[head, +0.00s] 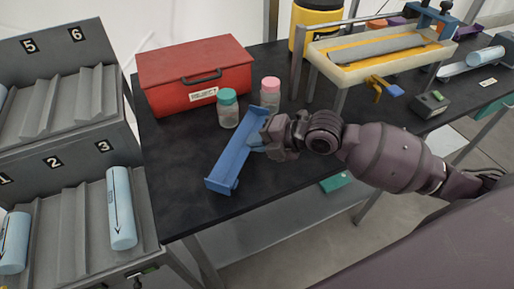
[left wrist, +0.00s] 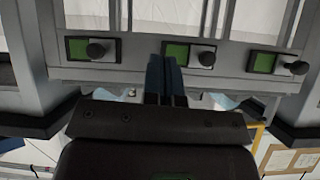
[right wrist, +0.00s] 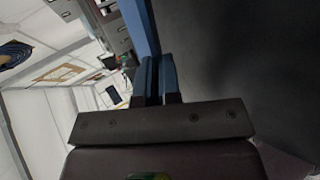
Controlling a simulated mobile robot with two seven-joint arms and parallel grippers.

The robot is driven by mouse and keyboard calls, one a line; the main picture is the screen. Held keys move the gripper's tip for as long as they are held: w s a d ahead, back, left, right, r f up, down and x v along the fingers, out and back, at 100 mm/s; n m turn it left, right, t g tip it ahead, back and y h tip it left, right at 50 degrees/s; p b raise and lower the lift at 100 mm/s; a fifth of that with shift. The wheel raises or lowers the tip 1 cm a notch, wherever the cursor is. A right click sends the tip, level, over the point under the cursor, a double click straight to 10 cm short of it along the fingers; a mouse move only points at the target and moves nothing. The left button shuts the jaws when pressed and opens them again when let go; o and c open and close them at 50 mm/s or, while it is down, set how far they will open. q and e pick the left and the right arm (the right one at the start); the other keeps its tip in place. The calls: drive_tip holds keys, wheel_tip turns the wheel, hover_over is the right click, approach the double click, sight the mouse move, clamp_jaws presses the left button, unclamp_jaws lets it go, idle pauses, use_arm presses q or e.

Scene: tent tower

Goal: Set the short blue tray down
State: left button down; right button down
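The short blue tray (head: 228,158) is a narrow open trough with raised end plates, over the black table. It lies slanted in the head view, and I cannot tell whether its underside touches the top. My right gripper (head: 262,142) is at its right long side, towards the far end. In the right wrist view the fingers (right wrist: 157,80) are close together on the edge of the tray (right wrist: 141,28). My left gripper (left wrist: 166,78) shows only in the left wrist view, fingers together and empty, facing a grey rack with green panels and black knobs.
On the black table (head: 180,205), a teal-lidded jar (head: 228,112) and a pink-lidded jar (head: 270,95) stand close behind the tray. A grey numbered rack (head: 75,215) with light-blue cylinders stands at left. The front table area is clear.

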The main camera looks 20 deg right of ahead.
drive_tip(key=shift+f, duration=1.3)
drive_tip(key=shift+f, duration=0.1)
drive_tip(key=shift+f, duration=0.1)
drive_tip(key=c, duration=1.3)
unclamp_jaws()
drive_tip(key=shift+d+r, duration=0.1)
drive_tip(key=shift+r, duration=0.15)
drive_tip(key=v, duration=1.1)
drive_tip(key=shift+s+d+r, duration=0.15)
drive_tip(key=shift+s+d, duration=0.05)
drive_tip(key=shift+s, duration=0.1)
